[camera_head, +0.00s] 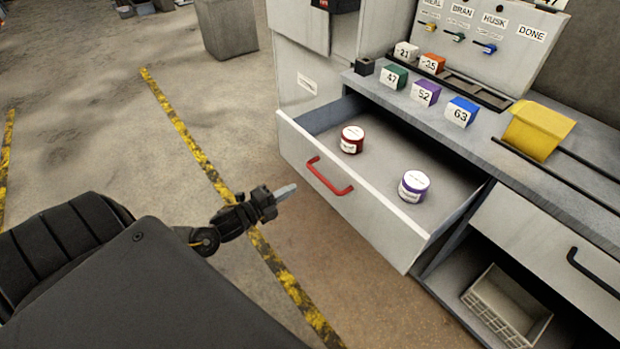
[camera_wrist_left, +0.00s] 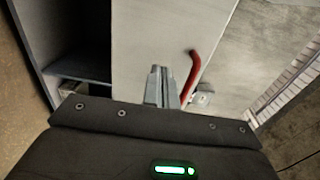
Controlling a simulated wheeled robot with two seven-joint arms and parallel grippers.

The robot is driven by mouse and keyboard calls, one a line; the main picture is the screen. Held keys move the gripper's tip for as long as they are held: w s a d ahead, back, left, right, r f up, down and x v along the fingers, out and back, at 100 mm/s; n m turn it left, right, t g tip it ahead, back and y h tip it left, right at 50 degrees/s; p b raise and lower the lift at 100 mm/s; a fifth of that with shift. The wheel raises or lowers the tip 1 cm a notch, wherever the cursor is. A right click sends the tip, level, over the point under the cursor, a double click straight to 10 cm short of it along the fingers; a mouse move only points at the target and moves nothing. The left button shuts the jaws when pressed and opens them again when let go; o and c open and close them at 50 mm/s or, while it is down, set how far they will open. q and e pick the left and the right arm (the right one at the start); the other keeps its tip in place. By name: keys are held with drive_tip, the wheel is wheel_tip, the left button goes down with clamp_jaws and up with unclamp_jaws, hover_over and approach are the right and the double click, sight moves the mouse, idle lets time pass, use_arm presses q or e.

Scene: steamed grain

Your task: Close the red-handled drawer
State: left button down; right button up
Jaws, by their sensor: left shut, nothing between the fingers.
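The drawer (camera_head: 370,215) with the red handle (camera_head: 330,177) stands pulled open from the workbench in the head view. A red jar (camera_head: 351,140) and a purple jar (camera_head: 414,186) with white lids are inside it. My left gripper (camera_head: 286,192) is shut and empty, in front of the drawer and to the left of the red handle. In the left wrist view my shut fingers (camera_wrist_left: 160,85) point at the pale drawer front (camera_wrist_left: 150,40), beside the red handle (camera_wrist_left: 193,70). I cannot tell whether they touch. My right gripper is not in view.
A closed-looking drawer with a black handle (camera_head: 592,272) is at the right, above a beige crate (camera_head: 507,305). The floor left of the drawer is clear.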

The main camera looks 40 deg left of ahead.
use_arm(q)
hover_over(311, 178)
drive_tip(key=s+d, duration=0.3)
drive_tip(key=s, duration=0.1)
drive_tip(key=shift+a, duration=0.1)
